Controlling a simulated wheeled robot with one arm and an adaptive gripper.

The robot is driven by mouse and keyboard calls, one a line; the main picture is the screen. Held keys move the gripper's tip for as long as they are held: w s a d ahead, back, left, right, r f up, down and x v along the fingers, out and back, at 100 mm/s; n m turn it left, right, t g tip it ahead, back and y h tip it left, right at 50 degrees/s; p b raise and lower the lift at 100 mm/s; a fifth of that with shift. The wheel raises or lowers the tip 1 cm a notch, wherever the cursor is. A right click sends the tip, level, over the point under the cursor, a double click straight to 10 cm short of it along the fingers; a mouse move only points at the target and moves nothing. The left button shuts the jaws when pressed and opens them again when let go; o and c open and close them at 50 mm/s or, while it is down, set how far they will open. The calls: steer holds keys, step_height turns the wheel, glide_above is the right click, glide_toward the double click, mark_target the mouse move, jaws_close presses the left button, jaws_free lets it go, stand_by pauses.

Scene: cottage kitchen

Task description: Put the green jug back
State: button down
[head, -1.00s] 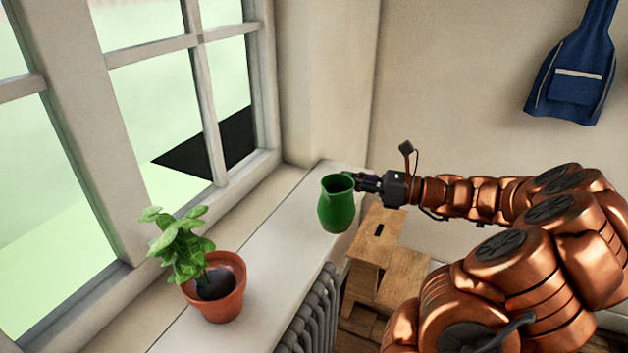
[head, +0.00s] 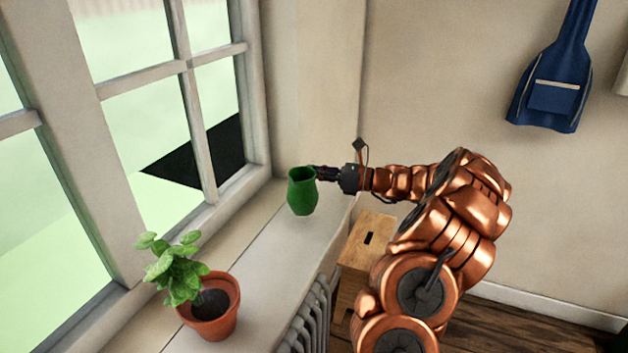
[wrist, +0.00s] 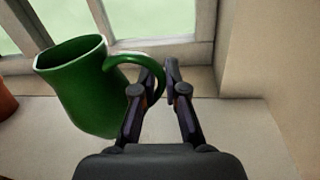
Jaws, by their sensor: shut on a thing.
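The green jug (head: 302,192) is upright at the far end of the white windowsill (head: 262,258). I cannot tell whether its base touches the sill. My gripper (head: 318,173) comes in from the right and is shut on the jug's handle. In the wrist view, the jug (wrist: 85,88) fills the left side with its mouth up and looks slightly tilted. There the fingertips of my gripper (wrist: 160,78) close around the handle loop.
A potted plant (head: 212,318) stands on the near part of the sill, with bare sill between it and the jug. The window is left of the sill. A radiator (head: 312,315) and a wooden step stool (head: 366,240) are below. A blue bag (head: 553,80) hangs on the wall.

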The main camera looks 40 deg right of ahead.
steer(key=shift+w, duration=0.25)
steer(key=shift+w+d+f+p, duration=0.1)
steer(key=shift+f+p, duration=0.1)
steer(key=shift+p, duration=0.1)
steer(key=shift+f+p, duration=0.45)
steer(key=shift+f, duration=1.1)
steer(key=c, duration=1.2)
jaws_free()
steer(key=shift+f, duration=0.1)
steer(key=b+v, duration=0.3)
steer(key=v, duration=0.9)
